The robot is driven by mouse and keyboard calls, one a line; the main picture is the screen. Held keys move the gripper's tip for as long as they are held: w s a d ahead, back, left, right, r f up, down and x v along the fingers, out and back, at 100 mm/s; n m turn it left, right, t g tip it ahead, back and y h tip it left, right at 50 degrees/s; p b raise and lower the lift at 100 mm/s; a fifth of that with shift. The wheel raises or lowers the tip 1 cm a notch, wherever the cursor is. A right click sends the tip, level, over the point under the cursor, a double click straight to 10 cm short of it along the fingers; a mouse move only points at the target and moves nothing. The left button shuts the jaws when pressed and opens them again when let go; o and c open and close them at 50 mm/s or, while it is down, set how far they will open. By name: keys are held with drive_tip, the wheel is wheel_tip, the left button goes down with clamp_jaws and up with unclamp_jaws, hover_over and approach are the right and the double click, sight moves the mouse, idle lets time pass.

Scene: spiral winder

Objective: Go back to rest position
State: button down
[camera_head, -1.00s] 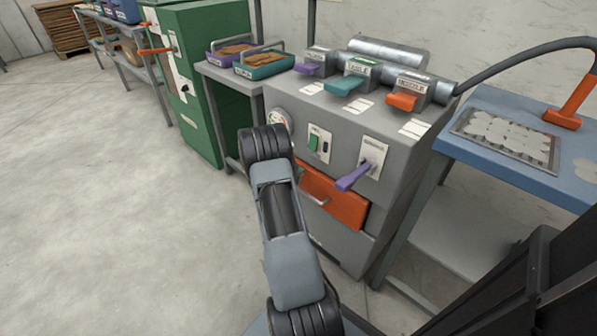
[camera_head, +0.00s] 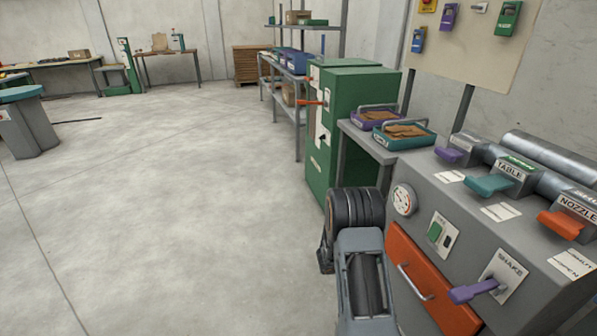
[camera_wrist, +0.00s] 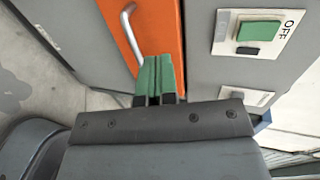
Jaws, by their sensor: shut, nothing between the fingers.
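My gripper (camera_wrist: 153,78) shows in the wrist view with its green fingers pressed together and nothing between them. It is in front of the orange drawer (camera_wrist: 158,22) of the grey machine, close to the drawer's bar handle (camera_wrist: 130,36); I cannot tell whether they touch. In the head view my arm stands before the machine (camera_head: 468,215) and my gripper is hidden. The orange drawer (camera_head: 425,285) looks closed there.
The machine's front carries a purple SHAKE lever (camera_head: 472,291), a green switch (camera_head: 435,231) and a gauge (camera_head: 403,200). A green cabinet (camera_head: 355,105) and trays (camera_head: 403,133) stand behind. Open concrete floor (camera_head: 180,200) lies to the left.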

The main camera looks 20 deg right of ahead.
drive_tip(key=shift+r, duration=0.1)
drive_tip(key=s+a+r+m+y+p, duration=0.2)
drive_tip(key=a+r+m+p, duration=0.3)
drive_tip(key=r, duration=0.4)
drive_tip(key=s+a+r+m+g+y+p, duration=0.1)
drive_tip(key=s+a+r+m+y+p, duration=0.1)
drive_tip(key=r+m+p, duration=0.4)
drive_tip(key=s+a+r+m+y+p, duration=0.15)
drive_tip(key=a+r+m+p, duration=0.35)
drive_tip(key=r, duration=0.6)
drive_tip(key=s+a+r+m+t+y+p, duration=0.3)
drive_tip(key=a+r+m+y+p, duration=0.1)
drive_tip(key=a+r+m, duration=0.4)
drive_tip(key=s+a+r+m+t+y+p, duration=0.2)
drive_tip(key=a+r+m+y+p, duration=0.3)
drive_tip(key=a+r+m, duration=0.4)
wheel_tip(320, 180, up, 3)
drive_tip(key=shift+s+a+r+m+t+p, duration=0.15)
drive_tip(key=shift+s+m+t+p, duration=0.35)
drive_tip(key=shift+m, duration=0.3)
drive_tip(key=shift+s, duration=0.1)
